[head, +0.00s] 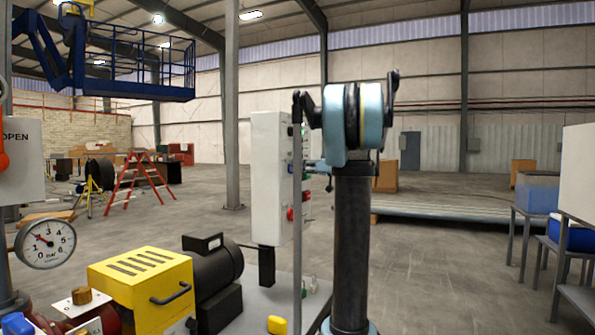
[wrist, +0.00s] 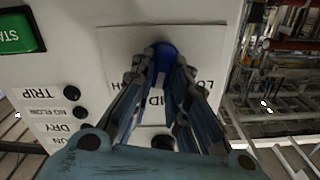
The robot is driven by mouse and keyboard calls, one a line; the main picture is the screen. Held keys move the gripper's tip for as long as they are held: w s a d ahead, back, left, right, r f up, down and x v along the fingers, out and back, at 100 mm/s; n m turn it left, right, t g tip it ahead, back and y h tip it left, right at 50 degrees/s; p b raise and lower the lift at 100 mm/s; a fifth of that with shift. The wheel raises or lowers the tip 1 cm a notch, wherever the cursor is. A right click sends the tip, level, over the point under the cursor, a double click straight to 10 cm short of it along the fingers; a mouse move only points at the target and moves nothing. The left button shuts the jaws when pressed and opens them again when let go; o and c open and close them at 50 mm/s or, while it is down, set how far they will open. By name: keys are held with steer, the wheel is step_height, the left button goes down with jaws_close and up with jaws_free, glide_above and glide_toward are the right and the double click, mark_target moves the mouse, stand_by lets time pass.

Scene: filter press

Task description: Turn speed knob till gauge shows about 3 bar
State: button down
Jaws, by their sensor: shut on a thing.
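A blue speed knob (wrist: 163,62) sits on a white label plate (wrist: 120,42) on the control panel, seen in the wrist view. The letters "ID" and parts of other words show around it, partly covered by my fingers. My gripper (wrist: 161,72) is shut on the knob, a finger on each side. The round pressure gauge (head: 46,244) is at the lower left of the head view. Its red needle points up and left, below the 3 mark. In the head view, the control box (head: 272,180) is edge-on, so the knob is hidden there.
A green START button (wrist: 20,33) and indicators labelled TRIP, NO FLOW and DRY are left of the knob. A yellow pump housing (head: 145,285) and dark motor (head: 217,270) stand left of the box. Open floor lies behind.

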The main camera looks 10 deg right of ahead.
steer(key=m, duration=0.6)
steer(key=shift+w+d, duration=0.2)
steer(key=shift+w, duration=0.2)
stand_by(0.3)
steer(key=c, duration=1.6)
jaws_free()
steer(key=shift+f, duration=0.15)
steer(key=shift+o, duration=0.2)
steer(key=v, duration=1.1)
steer(key=shift+d, duration=0.35)
steer(key=shift+s+f, duration=0.1)
steer(key=shift+s, duration=0.05)
